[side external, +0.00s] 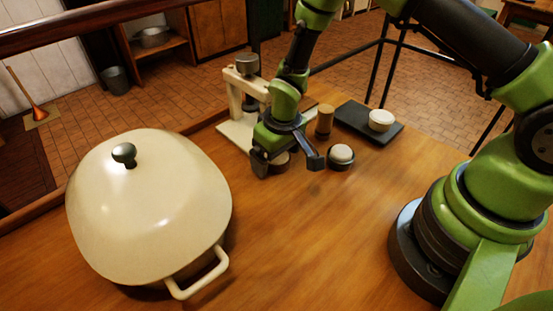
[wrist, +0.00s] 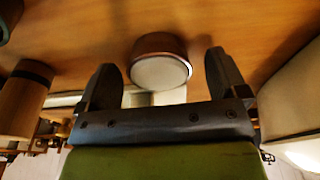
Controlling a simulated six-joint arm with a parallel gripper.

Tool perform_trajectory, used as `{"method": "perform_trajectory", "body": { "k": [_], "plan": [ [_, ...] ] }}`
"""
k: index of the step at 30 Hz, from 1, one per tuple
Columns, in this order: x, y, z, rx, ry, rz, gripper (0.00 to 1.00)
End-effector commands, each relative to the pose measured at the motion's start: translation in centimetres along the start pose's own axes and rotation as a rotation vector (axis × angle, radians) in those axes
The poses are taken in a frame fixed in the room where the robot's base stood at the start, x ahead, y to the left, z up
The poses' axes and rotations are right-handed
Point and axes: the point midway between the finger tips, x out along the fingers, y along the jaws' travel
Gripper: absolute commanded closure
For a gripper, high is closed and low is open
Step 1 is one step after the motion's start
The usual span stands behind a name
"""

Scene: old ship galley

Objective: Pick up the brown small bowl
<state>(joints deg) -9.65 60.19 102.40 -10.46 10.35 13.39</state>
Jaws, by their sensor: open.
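The brown small bowl (side external: 280,166) sits on the wooden table below my gripper (side external: 287,162), partly hidden by it in the side external view. In the wrist view, the bowl (wrist: 159,43) shows a brown wall and a pale round face. It appears between the two fingers of my gripper (wrist: 163,72), with a gap on each side. The gripper is open and empty. I cannot tell how far the fingertips are above the table.
A dark bowl with a pale round content (side external: 341,154) stands just right of the gripper. Behind are a wooden cylinder (side external: 324,121), a cream stand (side external: 236,95) and a white bowl (side external: 381,121) on a dark tray (side external: 354,112). A large cream lidded pot (side external: 150,210) fills the left.

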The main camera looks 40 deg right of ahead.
Motion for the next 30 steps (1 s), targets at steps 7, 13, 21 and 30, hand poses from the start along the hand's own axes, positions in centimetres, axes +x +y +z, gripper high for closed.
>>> {"method": "perform_trajectory", "body": {
  "k": [7,13,21,30],
  "plan": [
    [0.1,0.0,0.0,0.000,0.000,0.000,0.13],
    [0.1,0.0,0.0,0.001,0.000,0.000,0.59],
    [0.0,0.0,0.0,0.001,0.000,0.000,0.63],
    [-2.4,0.0,-0.4,0.002,0.003,0.000,0.63]
  ]
}}
